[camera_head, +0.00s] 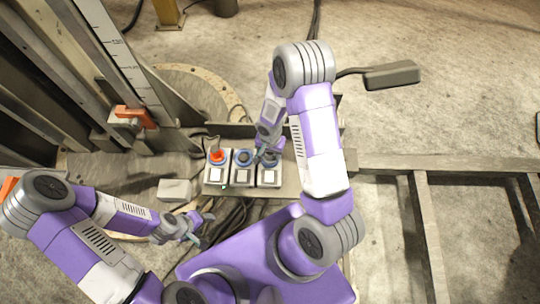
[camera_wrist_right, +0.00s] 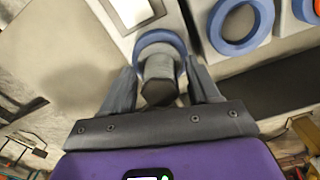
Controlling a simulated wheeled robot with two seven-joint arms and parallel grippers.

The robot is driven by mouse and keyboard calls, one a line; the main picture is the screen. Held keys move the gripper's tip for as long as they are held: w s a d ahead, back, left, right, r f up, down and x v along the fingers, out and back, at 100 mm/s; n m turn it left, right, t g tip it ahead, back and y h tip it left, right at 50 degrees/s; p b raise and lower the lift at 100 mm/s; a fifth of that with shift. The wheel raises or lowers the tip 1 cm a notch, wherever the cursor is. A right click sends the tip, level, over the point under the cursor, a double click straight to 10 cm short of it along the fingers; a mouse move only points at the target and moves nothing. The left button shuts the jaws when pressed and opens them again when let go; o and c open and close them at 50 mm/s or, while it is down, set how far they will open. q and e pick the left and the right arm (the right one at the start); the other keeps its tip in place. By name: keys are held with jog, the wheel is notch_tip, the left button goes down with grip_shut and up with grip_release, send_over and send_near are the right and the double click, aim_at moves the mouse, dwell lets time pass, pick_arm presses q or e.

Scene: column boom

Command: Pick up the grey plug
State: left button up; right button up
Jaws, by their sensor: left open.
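The grey plug (camera_wrist_right: 158,78) is a short dark cylinder standing at a blue ring (camera_wrist_right: 160,43) in the right wrist view. My right gripper (camera_wrist_right: 162,90) has its fingers apart, one on each side of the plug; narrow gaps seem to show, so it looks open around the plug. In the head view my right gripper (camera_head: 266,150) is over the rightmost box (camera_head: 269,177) and mostly hides the plug. My left gripper (camera_head: 204,229) is open and empty, low and left of the boxes.
Beside it stand a middle box (camera_head: 242,177) with a blue ring (camera_head: 243,157) and a left box (camera_head: 215,176) with a red-orange top (camera_head: 217,155). Dark cables (camera_head: 234,216) lie in front. A metal column (camera_head: 125,62) rises at the left. A pale block (camera_head: 174,190) lies left of the boxes.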

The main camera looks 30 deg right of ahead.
jog(key=c, duration=1.1)
jog(key=shift+o, duration=0.2)
notch_tip(320, 180, up, 10)
jog(key=p, duration=0.3)
jog(key=shift+r, duration=0.1)
jog(key=shift+r+p, duration=1.65)
jog(key=shift+r, duration=0.8)
jog(key=shift+a, duration=0.1)
